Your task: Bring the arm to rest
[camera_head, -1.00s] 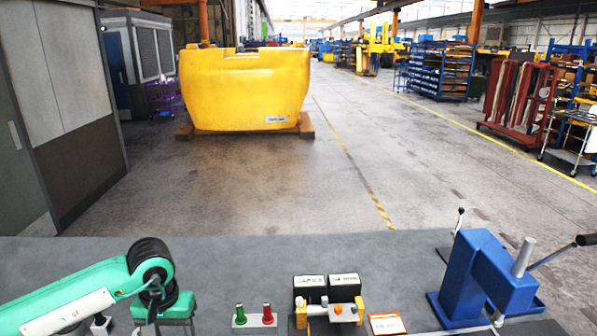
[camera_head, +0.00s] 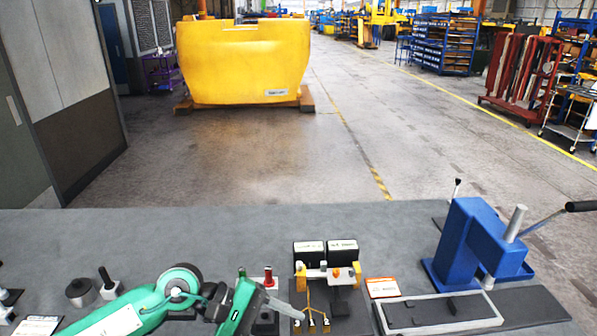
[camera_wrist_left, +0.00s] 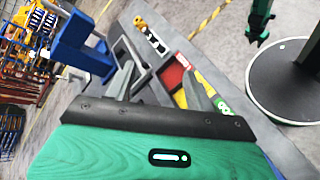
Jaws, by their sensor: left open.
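My left arm reaches in from the lower left in the head view. Its green left gripper (camera_head: 284,300) is over the grey bench, just in front of the red and green posts and left of the small fixture with yellow ends (camera_head: 329,280). In the left wrist view the two grey fingers of this gripper (camera_wrist_left: 158,70) stand apart with nothing between them. A green arm end with a dark tip shows at the top right of that view; it seems to be my right one, too small to read its jaws.
A blue hand press (camera_head: 470,240) stands at the right of the grey bench (camera_head: 120,230). A grey-rimmed tray (camera_head: 440,323) lies before it. Two black boxes (camera_head: 325,252) stand behind the fixture. Small dark-handled pieces (camera_head: 107,283) are at the left. The bench's back strip is clear.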

